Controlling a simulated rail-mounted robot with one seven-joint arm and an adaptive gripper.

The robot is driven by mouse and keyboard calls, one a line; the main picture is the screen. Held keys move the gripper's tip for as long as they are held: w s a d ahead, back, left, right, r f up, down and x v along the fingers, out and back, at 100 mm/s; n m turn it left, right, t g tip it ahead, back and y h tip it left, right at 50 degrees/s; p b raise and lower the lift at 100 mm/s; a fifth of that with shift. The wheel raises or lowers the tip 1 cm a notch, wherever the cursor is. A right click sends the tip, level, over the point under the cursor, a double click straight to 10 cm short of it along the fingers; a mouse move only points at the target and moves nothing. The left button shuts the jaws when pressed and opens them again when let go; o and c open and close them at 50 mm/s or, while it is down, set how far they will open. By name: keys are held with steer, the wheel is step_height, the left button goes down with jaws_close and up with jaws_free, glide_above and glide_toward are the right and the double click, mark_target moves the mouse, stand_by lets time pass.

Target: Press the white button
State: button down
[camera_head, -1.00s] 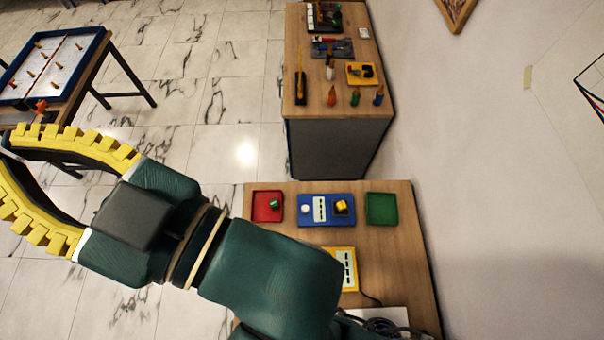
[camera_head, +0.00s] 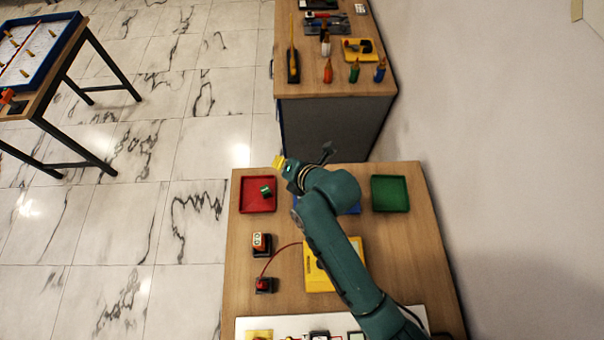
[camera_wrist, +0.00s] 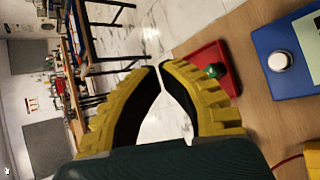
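The white button (camera_wrist: 279,61) is a round white knob on a blue box (camera_wrist: 265,40), at the right of the wrist view. In the head view my arm hides the button and most of the blue box. My gripper (camera_wrist: 159,67) has its yellow-ridged fingertips together and nothing between them. In the head view my gripper (camera_head: 278,160) is near the far edge of the table, around the red tray. In the wrist view the button lies to the right of the fingers, apart from them.
A red tray (camera_head: 245,205) with a green object (camera_head: 266,191) stands left of the blue box, and a green tray (camera_head: 390,194) stands right. A yellow box (camera_head: 318,277), a red button (camera_head: 263,284) and its cable are nearer. A cabinet (camera_head: 335,125) with tools stands beyond.

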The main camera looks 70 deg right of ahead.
steer(key=s+f+n+g, duration=0.1)
steer(key=s+f+n, duration=0.1)
steer(key=s+f, duration=0.2)
step_height(320, 180, down, 3)
steer(key=shift+s+d+r+b, duration=0.1)
steer(key=shift+s+d+b, duration=0.1)
steer(key=shift+d+b, duration=0.25)
step_height(320, 180, down, 8)
steer(key=b, duration=0.7)
steer(key=shift+f+b, duration=0.35)
steer(key=shift+f, duration=0.05)
stand_by(0.3)
steer(key=shift+f, duration=0.35)
